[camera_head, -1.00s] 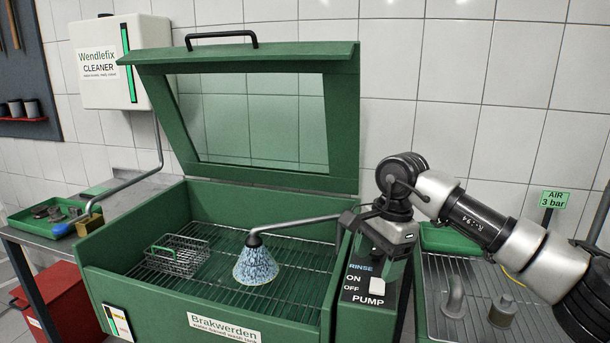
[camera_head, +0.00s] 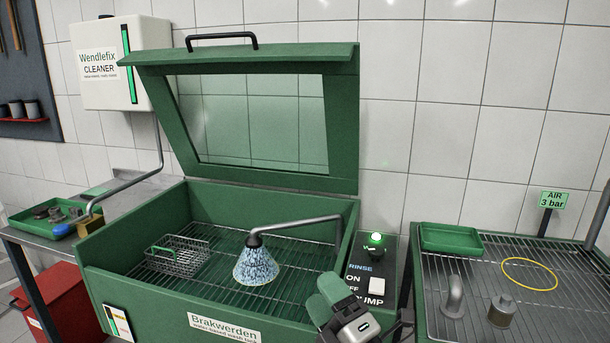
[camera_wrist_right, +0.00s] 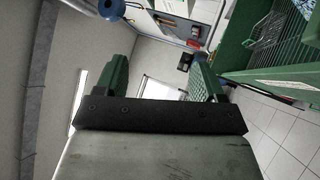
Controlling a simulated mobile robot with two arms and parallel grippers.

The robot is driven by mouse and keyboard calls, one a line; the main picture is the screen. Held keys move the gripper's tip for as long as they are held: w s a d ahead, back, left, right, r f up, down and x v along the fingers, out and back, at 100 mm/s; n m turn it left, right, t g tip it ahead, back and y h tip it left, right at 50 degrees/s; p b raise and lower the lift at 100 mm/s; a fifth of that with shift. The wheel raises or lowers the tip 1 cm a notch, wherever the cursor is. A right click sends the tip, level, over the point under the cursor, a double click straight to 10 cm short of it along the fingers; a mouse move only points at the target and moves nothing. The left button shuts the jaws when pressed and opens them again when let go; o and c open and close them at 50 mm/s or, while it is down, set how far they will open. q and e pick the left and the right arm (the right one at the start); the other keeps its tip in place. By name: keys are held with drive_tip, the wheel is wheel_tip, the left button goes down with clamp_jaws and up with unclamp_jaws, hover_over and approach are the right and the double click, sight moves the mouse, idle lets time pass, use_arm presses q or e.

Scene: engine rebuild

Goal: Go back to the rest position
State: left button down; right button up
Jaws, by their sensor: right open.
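My right gripper (camera_head: 333,296) with green fingers is at the bottom of the head view, in front of the wash tank's right front corner and the pump panel. It covers part of the panel's lower left. In the right wrist view my right gripper (camera_wrist_right: 160,75) has its two fingers wide apart with nothing between them. My left gripper is not in view.
The green wash tank (camera_head: 120,262) stands with its lid (camera_head: 345,120) raised. A blue-white spray cone (camera_head: 256,265) comes from its nozzle, beside a wire basket (camera_head: 178,256). A green lamp (camera_head: 376,238) glows on the panel. A yellow ring (camera_head: 530,274) lies on the right grate.

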drive_tip(key=s+d+f+m+g+h, duration=0.2)
drive_tip(key=s+d+f+m+h, duration=0.1)
drive_tip(key=d+f+m+h, duration=0.4)
drive_tip(key=s+d+f+m+g+h, duration=0.25)
drive_tip(key=d+f+m+h, duration=0.25)
drive_tip(key=f+m, duration=0.35)
drive_tip(key=s+d+f+m+g, duration=0.2)
drive_tip(key=s+f+m+g, duration=0.15)
drive_tip(key=s, duration=0.35)
drive_tip(key=s+d+f+m+g, duration=0.2)
drive_tip(key=s+f+g, duration=0.2)
drive_tip(key=s, duration=0.4)
drive_tip(key=s+d+f+m+g, duration=0.2)
drive_tip(key=s+f+g, duration=0.15)
drive_tip(key=s, duration=0.35)
wheel_tip(320, 180, down, 21)
drive_tip(key=g+p, duration=0.1)
drive_tip(key=p, duration=0.2)
drive_tip(key=s+d+f+g+p, duration=0.1)
drive_tip(key=s+d+f+p, duration=0.1)
drive_tip(key=s+f, duration=1.3)
drive_tip(key=shift+s+d+f+h, duration=0.15)
drive_tip(key=shift+s+f+h, duration=0.2)
drive_tip(key=shift+s, duration=0.45)
